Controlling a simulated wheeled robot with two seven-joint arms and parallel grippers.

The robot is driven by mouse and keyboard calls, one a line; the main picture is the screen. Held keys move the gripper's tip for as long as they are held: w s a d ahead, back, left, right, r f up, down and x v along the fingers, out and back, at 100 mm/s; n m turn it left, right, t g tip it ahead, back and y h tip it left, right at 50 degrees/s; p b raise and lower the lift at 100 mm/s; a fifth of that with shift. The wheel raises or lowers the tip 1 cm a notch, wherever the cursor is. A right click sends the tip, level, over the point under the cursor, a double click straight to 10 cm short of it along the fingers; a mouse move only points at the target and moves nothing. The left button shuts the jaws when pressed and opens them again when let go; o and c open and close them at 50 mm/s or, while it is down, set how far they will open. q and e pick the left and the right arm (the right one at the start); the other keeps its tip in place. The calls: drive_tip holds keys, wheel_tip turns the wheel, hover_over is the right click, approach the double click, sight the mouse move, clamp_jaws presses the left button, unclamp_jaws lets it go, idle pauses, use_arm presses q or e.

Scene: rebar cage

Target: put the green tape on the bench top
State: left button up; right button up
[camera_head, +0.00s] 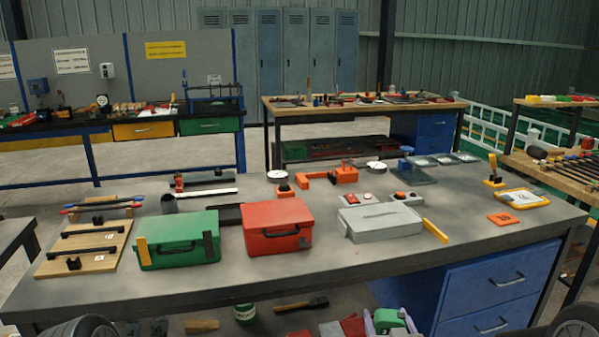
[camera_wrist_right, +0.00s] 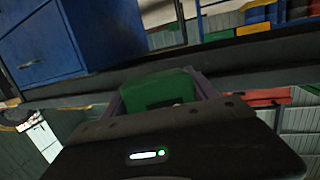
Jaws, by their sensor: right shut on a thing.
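My right gripper (camera_head: 390,322) is at the bottom of the head view, at the front side of the grey bench and low in the picture. It is shut on the green tape (camera_head: 388,317), which sits between its two purplish fingers. In the right wrist view the green tape (camera_wrist_right: 158,90) shows as a dark green block between the fingers, partly hidden by the gripper body. The bench top (camera_head: 330,262) is a wide grey surface with many things on it. My left gripper is not in view.
A green toolbox (camera_head: 178,240), a red toolbox (camera_head: 277,226) and a grey case (camera_head: 380,220) stand along the bench's middle. The front strip of the top is bare, as is the area left of the orange card (camera_head: 503,218). Blue drawers (camera_head: 497,290) hang below right.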

sight(392, 319)
use_arm(q)
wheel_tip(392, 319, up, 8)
drive_tip(key=p, duration=0.5)
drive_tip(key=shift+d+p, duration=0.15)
drive_tip(key=shift+p, duration=0.15)
use_arm(e)
wheel_tip(392, 319, up, 8)
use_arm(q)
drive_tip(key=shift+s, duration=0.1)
use_arm(e)
drive_tip(key=s, duration=0.1)
drive_tip(key=s+r, duration=0.2)
drive_tip(key=s, duration=0.1)
drive_tip(key=shift+a, duration=0.15)
